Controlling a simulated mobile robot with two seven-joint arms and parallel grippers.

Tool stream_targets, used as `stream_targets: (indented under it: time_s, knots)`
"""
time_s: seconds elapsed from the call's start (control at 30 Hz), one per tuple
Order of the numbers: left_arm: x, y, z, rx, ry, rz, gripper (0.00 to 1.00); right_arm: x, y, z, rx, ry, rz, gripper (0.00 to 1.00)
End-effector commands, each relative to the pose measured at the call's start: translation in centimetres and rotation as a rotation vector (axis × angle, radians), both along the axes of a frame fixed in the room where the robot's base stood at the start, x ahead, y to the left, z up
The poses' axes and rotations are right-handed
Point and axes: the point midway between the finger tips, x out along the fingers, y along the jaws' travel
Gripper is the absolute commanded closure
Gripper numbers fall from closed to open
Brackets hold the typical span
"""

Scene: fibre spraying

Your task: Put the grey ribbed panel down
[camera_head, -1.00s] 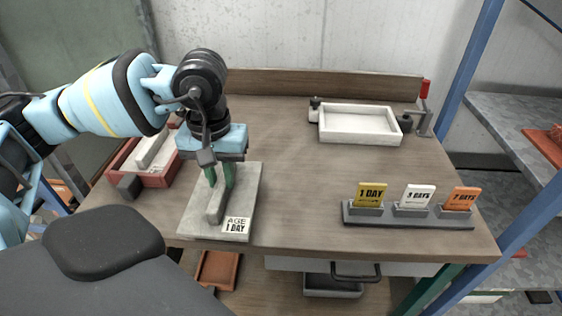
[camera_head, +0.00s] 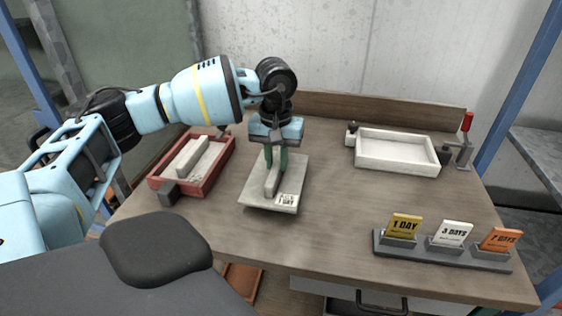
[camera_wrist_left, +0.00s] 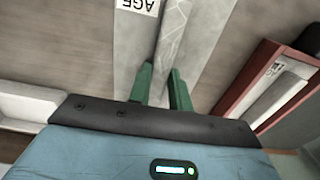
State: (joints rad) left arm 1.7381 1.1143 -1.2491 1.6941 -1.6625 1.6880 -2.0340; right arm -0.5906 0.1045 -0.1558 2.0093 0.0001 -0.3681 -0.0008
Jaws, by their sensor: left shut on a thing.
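The grey ribbed panel (camera_head: 294,174) is a flat slab with a raised rib along its middle and a white "1 DAY" label at its near end. It also shows in the left wrist view (camera_wrist_left: 204,36), where part of the label reads "AGE". My left gripper (camera_head: 275,164) points down over the panel, its green fingers shut on the rib. In the left wrist view the fingers (camera_wrist_left: 164,88) lie on either side of the rib. The panel is over the left-middle of the wooden table (camera_head: 335,215); I cannot tell whether its underside touches the top.
A white tray (camera_head: 398,166) stands at the back right. A stand (camera_head: 438,254) holds yellow "1 DAY", white "3 DAYS" and orange "7 DAYS" cards at the front right. The table's middle is clear.

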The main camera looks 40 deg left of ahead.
Motion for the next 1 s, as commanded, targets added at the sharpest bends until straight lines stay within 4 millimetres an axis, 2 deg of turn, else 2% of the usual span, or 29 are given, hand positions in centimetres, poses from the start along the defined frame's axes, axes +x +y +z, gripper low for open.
stream_targets:
  time_s: [0.2,0.63,0.8,1.0]
  knots:
    - [2.3,1.1,0.0,-0.002,-0.003,0.001,1.0,-0.1,-0.1,0.1,-0.001,0.001,0.002,1.0]
    - [3.6,1.7,-0.1,-0.001,-0.004,0.001,1.0,-0.2,-0.1,0.1,-0.003,0.003,0.002,1.0]
    - [3.4,1.7,-2.6,0.0,-0.001,0.0,1.0,0.0,-0.1,0.4,-0.003,-0.002,0.003,1.0]
    - [3.4,1.7,-3.7,-0.001,-0.004,0.0,1.0,0.0,-0.2,0.4,-0.003,-0.003,0.002,1.0]
